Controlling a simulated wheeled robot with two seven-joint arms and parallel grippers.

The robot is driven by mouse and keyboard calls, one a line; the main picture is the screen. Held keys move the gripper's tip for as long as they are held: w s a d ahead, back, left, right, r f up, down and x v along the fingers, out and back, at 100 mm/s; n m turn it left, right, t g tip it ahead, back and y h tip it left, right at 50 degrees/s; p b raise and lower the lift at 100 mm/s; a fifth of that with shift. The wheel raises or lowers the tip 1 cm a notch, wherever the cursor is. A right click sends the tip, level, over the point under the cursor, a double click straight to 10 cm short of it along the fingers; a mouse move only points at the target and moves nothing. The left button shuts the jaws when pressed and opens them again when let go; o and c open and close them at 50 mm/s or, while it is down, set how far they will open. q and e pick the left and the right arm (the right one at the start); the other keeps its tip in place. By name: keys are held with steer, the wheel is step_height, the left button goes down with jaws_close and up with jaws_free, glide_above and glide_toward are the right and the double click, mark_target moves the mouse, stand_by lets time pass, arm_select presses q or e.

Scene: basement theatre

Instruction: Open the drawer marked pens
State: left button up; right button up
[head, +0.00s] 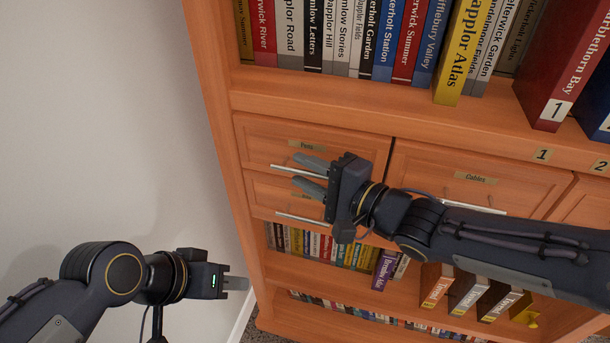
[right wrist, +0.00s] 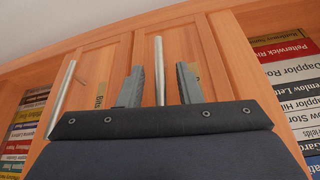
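The pens drawer (head: 262,140) is the upper left drawer of the wooden bookcase, with a label (head: 307,146) reading "Pens". It looks shut. Its silver bar handle (head: 284,168) runs below the label. My right gripper (head: 296,169) is open in front of it, one finger on each side of the handle in the picture. In the right wrist view, the pens handle (right wrist: 160,70) shows between the two open fingers, touching neither. My left gripper (head: 236,284) is at the lower left, away from the bookcase; its fingers are seen edge-on.
Below is a drawer with its own bar handle (head: 300,218), labelled "Bits" (right wrist: 100,95) in the right wrist view. The cables drawer (head: 425,165) is to the right, partly behind my right arm. Books (head: 350,40) fill the shelf above. A bare wall (head: 100,120) is at left.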

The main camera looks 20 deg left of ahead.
steer(key=shift+w+a, duration=0.1)
steer(key=shift+a, duration=0.15)
steer(key=shift+c, duration=0.2)
jaws_close()
arm_select(q)
steer(key=shift+f, duration=0.1)
